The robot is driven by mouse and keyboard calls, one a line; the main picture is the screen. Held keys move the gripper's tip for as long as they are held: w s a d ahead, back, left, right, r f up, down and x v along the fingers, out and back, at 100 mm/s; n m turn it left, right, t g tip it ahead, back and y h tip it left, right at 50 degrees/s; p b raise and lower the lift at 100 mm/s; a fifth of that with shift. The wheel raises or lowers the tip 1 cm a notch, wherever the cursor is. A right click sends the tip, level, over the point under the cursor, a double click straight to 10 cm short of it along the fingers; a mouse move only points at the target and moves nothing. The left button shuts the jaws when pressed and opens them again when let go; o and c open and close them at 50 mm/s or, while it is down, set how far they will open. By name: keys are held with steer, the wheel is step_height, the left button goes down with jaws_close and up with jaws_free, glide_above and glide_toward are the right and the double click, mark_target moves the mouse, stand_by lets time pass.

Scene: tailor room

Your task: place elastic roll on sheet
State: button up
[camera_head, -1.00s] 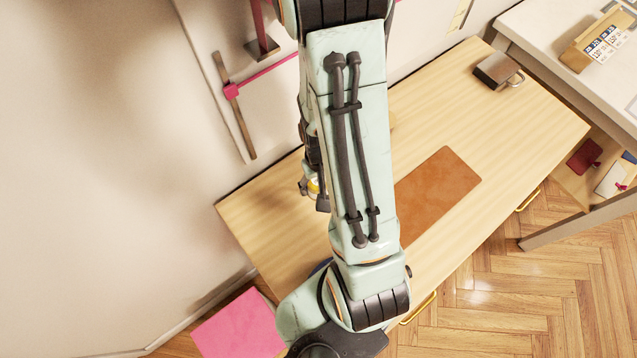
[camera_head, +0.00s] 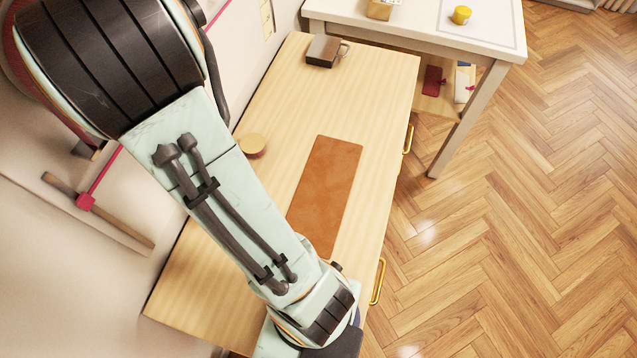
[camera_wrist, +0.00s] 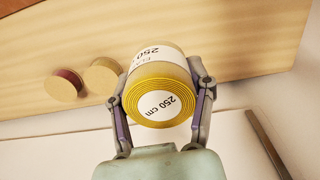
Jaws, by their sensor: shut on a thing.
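The elastic roll (camera_wrist: 159,82) is yellow with a white "250 cm" label. In the wrist view my gripper (camera_wrist: 160,90) is shut on it, one finger on each side, and holds it with its round end towards the camera. In the head view my arm hides the gripper and the held roll. The sheet (camera_head: 325,190) is a flat orange-brown rectangle on the wooden table (camera_head: 365,85). Its near end lies close to my arm, and nothing is seen lying on its visible part.
A tan roll (camera_wrist: 102,76) and a dark red roll (camera_wrist: 63,86) stand on the table near the wall side. A round tan thing (camera_head: 252,145) shows beside my arm. A metal block with a handle (camera_head: 323,51) stands at the far end. A white table (camera_head: 420,20) adjoins there.

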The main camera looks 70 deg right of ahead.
steer(key=s+d+m, duration=0.2)
steer(key=s+d, duration=0.3)
steer(key=d, duration=0.4)
steer(key=m, duration=0.4)
glide_above(322, 190)
steer(key=f, duration=0.2)
step_height(322, 190, down, 7)
steer(key=shift+s+r, duration=0.1)
steer(key=shift+f, duration=0.45)
steer(key=shift+f, duration=0.1)
steer(key=o, duration=1.1)
